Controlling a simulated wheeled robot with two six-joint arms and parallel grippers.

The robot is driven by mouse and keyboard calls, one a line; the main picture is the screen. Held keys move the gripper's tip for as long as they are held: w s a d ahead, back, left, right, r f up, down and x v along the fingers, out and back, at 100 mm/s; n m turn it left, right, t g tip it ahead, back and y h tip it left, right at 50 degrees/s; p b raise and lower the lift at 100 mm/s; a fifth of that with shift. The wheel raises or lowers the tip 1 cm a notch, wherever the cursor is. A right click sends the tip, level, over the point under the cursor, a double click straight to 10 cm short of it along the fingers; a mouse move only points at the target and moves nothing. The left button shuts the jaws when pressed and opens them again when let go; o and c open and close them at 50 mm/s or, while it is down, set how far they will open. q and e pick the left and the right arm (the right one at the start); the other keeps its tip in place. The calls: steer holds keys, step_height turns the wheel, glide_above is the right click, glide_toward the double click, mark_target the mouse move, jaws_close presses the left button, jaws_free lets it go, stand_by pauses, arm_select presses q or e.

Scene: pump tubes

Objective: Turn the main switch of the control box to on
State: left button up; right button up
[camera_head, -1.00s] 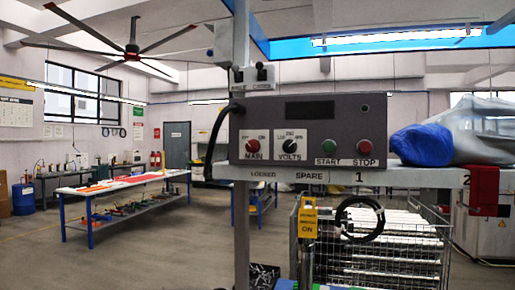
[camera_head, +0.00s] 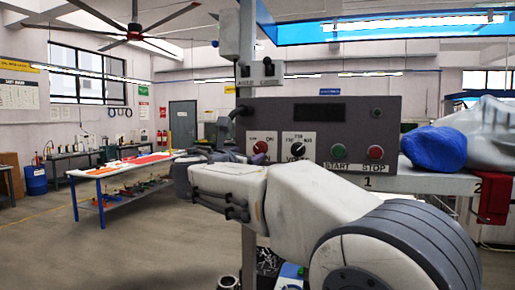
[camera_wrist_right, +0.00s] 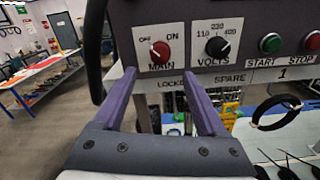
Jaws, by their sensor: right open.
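The grey control box (camera_head: 325,125) is in the middle of the head view. Its red main switch knob (camera_head: 261,147) sits on a white plate at the box's left; in the right wrist view the knob (camera_wrist_right: 160,50) has OFF at upper left and ON at upper right. I cannot tell which mark it points to. My right gripper (camera_head: 232,156) is beside the box's lower left, partly hidden by my arm. In the right wrist view its two purple fingers (camera_wrist_right: 158,78) are apart and empty, with the knob beyond and between their tips, apparently not touched. My left gripper is out of view.
The black volts knob (camera_wrist_right: 217,47) is right of the main switch, then the green start button (camera_head: 339,151) and red stop button (camera_head: 375,152). A black cable (camera_wrist_right: 95,45) runs down the box's left side. A blue bundle (camera_head: 435,148) lies right of the box.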

mark_target(258, 150)
steer(key=p+x, duration=0.4)
steer(key=x, duration=0.4)
steer(key=shift+w+d, duration=0.1)
steer(key=shift+w, duration=0.2)
steer(key=shift+w+d+f, duration=0.1)
steer(key=shift+w+d, duration=0.05)
steer(key=shift+w, duration=0.3)
jaws_close()
